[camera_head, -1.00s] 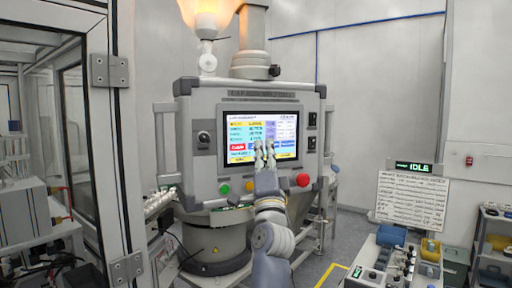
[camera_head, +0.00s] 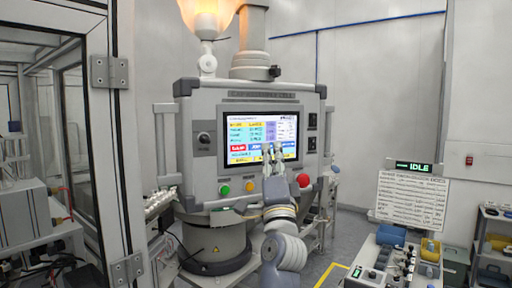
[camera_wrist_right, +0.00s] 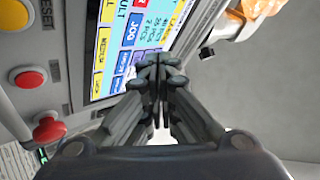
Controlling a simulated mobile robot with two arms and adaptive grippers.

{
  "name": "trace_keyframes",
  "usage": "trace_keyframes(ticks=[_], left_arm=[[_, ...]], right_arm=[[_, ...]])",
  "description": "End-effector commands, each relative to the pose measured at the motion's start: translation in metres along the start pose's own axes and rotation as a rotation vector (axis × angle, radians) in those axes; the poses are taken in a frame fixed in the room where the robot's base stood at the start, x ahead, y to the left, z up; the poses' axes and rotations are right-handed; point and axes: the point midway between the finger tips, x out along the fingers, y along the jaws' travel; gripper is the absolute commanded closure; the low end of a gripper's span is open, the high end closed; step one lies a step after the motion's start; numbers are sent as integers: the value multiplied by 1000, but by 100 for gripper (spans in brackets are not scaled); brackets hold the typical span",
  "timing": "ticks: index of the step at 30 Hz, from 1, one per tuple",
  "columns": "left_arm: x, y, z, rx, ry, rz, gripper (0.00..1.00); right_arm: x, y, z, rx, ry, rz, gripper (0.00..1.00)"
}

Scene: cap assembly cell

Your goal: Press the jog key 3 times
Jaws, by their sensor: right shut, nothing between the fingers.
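The control panel (camera_head: 212,172) carries a lit touch screen (camera_head: 240,120) with coloured keys. In the right wrist view a blue key marked JOG (camera_wrist_right: 132,29) shows on the screen, beyond the fingertips. In the head view a blue key (camera_head: 255,147) sits beside a red one in the lower key row, left of my fingers. My right gripper (camera_head: 272,150) is shut and empty, in front of the lower right part of the screen. It also shows in the right wrist view (camera_wrist_right: 160,64). I cannot tell whether the fingertips touch the screen. My left gripper is out of view.
Below the screen are a green button (camera_head: 224,189), a yellow button (camera_head: 250,186) and a red knob (camera_head: 303,180). A glass-doored enclosure (camera_head: 112,150) stands at left. A bench with a sign (camera_head: 412,200) and an IDLE display (camera_head: 414,167) stands at right.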

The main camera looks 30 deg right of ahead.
Motion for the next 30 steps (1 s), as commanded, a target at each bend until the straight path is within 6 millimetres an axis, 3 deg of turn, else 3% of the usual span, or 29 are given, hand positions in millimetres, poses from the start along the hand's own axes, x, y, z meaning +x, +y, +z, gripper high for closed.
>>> trace_keyframes(ticks=[9,30], left_arm=[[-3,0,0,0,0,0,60],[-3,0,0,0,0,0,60]], right_arm=[[-17,-12,-12,1,0,0,100],[-17,-12,-12,1,0,0,100]])
